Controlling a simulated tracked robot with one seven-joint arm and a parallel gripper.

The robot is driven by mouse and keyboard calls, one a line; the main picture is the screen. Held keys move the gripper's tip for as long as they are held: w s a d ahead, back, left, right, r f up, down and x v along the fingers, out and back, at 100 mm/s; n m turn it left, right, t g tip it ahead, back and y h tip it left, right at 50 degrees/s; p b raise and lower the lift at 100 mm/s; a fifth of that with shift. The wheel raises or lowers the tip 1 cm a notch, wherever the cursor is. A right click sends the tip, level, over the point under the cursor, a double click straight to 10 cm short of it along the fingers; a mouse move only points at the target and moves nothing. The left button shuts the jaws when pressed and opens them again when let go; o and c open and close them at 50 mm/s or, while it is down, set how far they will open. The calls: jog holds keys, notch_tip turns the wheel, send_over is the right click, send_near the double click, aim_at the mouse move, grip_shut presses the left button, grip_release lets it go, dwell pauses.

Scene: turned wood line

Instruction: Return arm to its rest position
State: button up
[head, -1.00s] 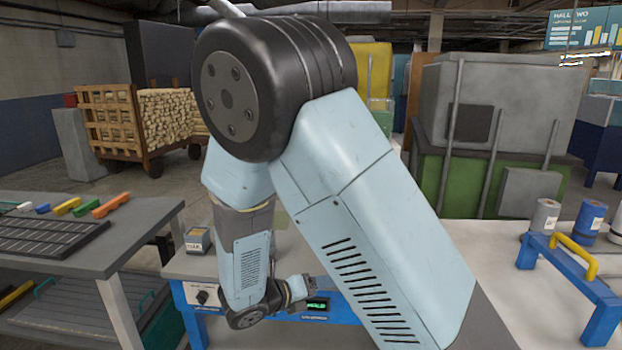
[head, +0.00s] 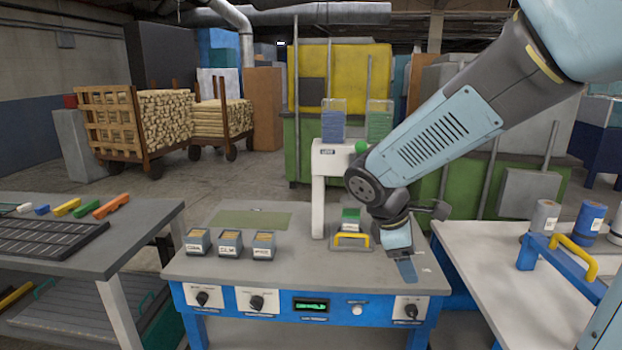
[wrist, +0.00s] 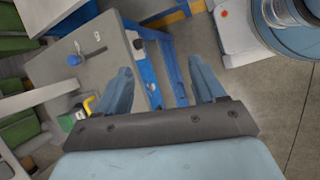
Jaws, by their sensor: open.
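My arm reaches in from the upper right of the head view, bent at a dark joint. My gripper (head: 407,268) hangs at its end, over the right part of the grey-topped workbench (head: 300,270). In the wrist view my gripper (wrist: 160,80) shows two blue fingers spread wide with nothing between them. Beyond the fingers are the blue bench frame (wrist: 172,75) and the floor. In the head view the fingers overlap each other, so the gap between them is hidden there.
Several small labelled bins (head: 230,243), a white post (head: 320,195) and a yellow handle (head: 351,237) stand on the bench left of my gripper. A side table (head: 60,255) is at left. A white-topped table (head: 490,275) with a blue handled frame (head: 560,262) is at right.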

jog(key=s+d+r+m+t+y, duration=0.4)
jog(key=s+r+m, duration=0.7)
jog(key=m, duration=0.4)
jog(key=shift+y, duration=0.5)
jog(key=shift+d, duration=0.1)
